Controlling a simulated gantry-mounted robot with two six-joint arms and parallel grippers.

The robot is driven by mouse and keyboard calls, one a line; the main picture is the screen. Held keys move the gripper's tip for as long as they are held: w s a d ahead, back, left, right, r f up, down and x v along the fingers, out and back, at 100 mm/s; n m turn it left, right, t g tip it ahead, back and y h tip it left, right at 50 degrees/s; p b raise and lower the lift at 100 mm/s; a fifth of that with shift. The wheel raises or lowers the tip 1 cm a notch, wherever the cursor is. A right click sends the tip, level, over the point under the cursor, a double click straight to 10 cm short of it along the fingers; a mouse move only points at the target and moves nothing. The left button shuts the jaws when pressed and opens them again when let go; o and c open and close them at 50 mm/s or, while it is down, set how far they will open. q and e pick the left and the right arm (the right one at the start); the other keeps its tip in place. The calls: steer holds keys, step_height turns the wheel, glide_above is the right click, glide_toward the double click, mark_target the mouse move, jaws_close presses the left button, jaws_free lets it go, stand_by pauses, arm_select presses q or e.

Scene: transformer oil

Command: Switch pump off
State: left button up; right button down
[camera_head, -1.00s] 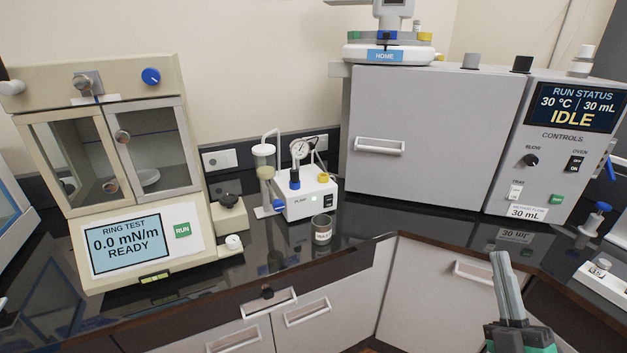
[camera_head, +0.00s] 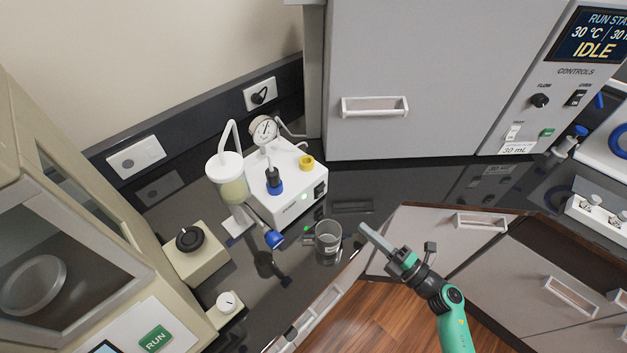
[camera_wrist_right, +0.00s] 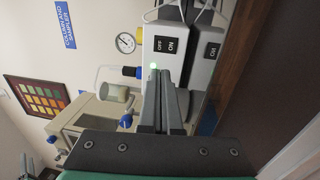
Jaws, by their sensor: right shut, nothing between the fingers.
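The white pump box (camera_head: 285,185) stands on the black counter with a lit green lamp (camera_head: 303,196) and a dark rocker switch (camera_head: 321,190) on its front. In the right wrist view the pump's black switch (camera_wrist_right: 172,46) is marked OFF and ON, and the green lamp (camera_wrist_right: 153,66) is lit. My right gripper (camera_head: 363,229) is shut and empty, in front of and to the right of the pump, apart from the switch in the head view. Its closed fingertips show below the switch in the right wrist view (camera_wrist_right: 173,78). My left gripper is out of view.
A small glass beaker (camera_head: 327,243) stands between the pump and my right gripper. A filter vessel (camera_head: 231,182) with a blue knob (camera_head: 274,240) is left of the pump. A large grey cabinet (camera_head: 430,80) stands behind. A second dark switch (camera_wrist_right: 212,50) shows in the wrist view.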

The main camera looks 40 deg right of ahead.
mark_target(321, 191)
steer(key=w+b, duration=0.1)
steer(key=w, duration=0.3)
steer(key=w+a+r+b, duration=0.1)
steer(key=w, duration=0.4)
steer(key=w+b, duration=0.1)
steer(key=w, duration=0.3)
steer(key=shift+w+a+r, duration=0.15)
steer(key=shift+a+r, duration=0.05)
steer(key=shift+r, duration=0.1)
